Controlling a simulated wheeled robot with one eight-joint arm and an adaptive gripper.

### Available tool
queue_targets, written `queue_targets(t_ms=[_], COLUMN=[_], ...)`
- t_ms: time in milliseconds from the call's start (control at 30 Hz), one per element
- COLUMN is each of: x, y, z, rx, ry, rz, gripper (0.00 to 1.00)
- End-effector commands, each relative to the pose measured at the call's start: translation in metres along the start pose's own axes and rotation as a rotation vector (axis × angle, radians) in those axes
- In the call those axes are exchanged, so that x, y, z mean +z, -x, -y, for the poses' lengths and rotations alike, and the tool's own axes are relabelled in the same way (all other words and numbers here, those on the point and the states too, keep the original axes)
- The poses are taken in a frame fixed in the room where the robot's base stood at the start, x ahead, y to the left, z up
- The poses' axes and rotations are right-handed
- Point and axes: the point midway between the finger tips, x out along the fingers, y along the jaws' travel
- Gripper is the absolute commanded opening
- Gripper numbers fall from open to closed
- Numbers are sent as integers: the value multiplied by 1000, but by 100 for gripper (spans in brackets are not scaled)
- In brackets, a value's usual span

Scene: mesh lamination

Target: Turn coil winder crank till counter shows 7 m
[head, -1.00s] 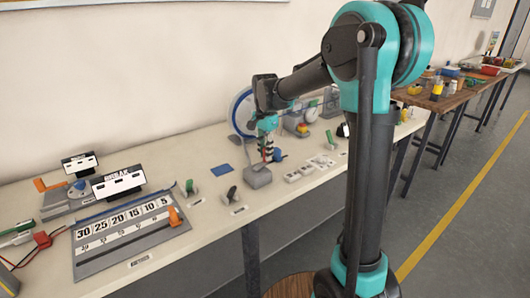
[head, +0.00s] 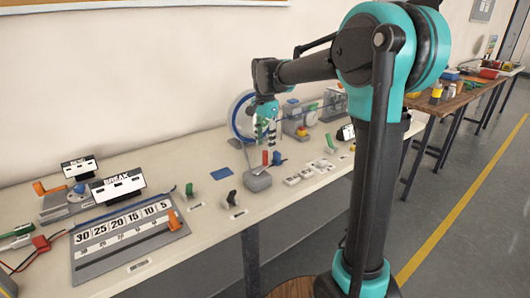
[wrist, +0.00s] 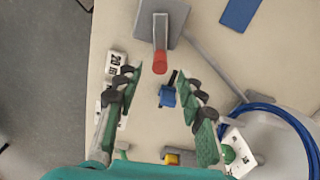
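A grey block (head: 258,180) with an upright lever and red grip (head: 265,157) stands on the bench. In the wrist view the block (wrist: 176,30) and red grip (wrist: 160,61) lie just beyond my fingertips. My gripper (head: 266,143) is open and empty above it; the wrist view shows its spread fingers (wrist: 154,80). A blue knob (wrist: 167,97) appears between the fingers, farther off. The coil winder's blue-rimmed wheel (head: 235,112) stands behind my gripper, partly hidden. I cannot tell for sure which grip is the crank.
White number blocks (head: 300,175) sit right of the grey block. A blue pad (head: 221,172) lies left. A grey rod (wrist: 215,68) runs beside the block.

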Motion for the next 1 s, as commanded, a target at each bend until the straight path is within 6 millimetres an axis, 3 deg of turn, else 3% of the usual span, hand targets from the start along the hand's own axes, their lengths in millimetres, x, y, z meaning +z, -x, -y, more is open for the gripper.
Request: queue_targets(t_ms=[200,400,1000], x=[0,0,0], y=[39,56,58], z=[0,0,0], rx=[0,0,0], ry=[0,0,0], rz=[0,0,0], gripper=[39,39,39])
